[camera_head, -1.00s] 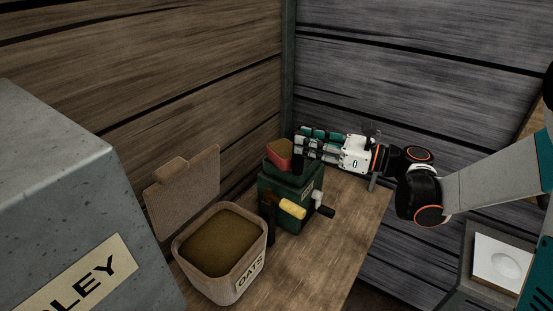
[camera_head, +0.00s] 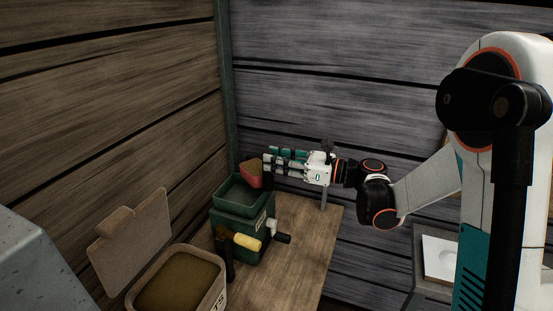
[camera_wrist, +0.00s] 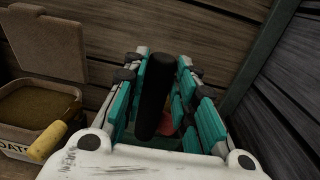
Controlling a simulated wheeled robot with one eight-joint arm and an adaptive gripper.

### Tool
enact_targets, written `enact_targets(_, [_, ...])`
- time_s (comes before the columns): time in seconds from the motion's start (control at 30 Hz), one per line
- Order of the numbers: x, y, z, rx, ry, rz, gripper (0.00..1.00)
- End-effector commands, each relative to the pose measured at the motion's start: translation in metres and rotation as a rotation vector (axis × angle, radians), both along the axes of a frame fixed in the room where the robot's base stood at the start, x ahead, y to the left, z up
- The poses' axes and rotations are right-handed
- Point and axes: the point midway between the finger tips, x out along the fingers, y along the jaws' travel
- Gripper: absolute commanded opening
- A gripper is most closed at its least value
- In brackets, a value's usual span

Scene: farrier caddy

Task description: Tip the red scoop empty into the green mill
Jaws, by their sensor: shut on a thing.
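The red scoop (camera_head: 253,178) is held at the upper right rim of the green mill (camera_head: 228,212), with brownish feed showing in it. My gripper (camera_head: 268,166) is shut on the scoop's black handle, which stands between the fingers in the wrist view (camera_wrist: 153,95). The mill's open hopper (camera_head: 236,193) lies just left of and below the scoop, and the visible part of the hopper looks empty. In the wrist view only a small red part of the scoop (camera_wrist: 166,124) shows; the rest is hidden by the handle and fingers.
An open oats bin (camera_head: 222,291) stands in front of the mill, its lid (camera_head: 135,240) raised. A grey box (camera_head: 30,265) is at lower left. Plank walls close the corner behind. The bench (camera_head: 300,240) is clear at right.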

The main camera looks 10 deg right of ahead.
Motion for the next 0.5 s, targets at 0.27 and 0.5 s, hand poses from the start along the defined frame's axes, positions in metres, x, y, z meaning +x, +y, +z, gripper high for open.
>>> enact_targets(0.27, [-0.001,0.002,-0.018,-0.014,-0.009,0.0,0.0])
enact_targets(0.5, [-0.006,0.01,-0.01,-0.131,-0.079,0.0,0.0])
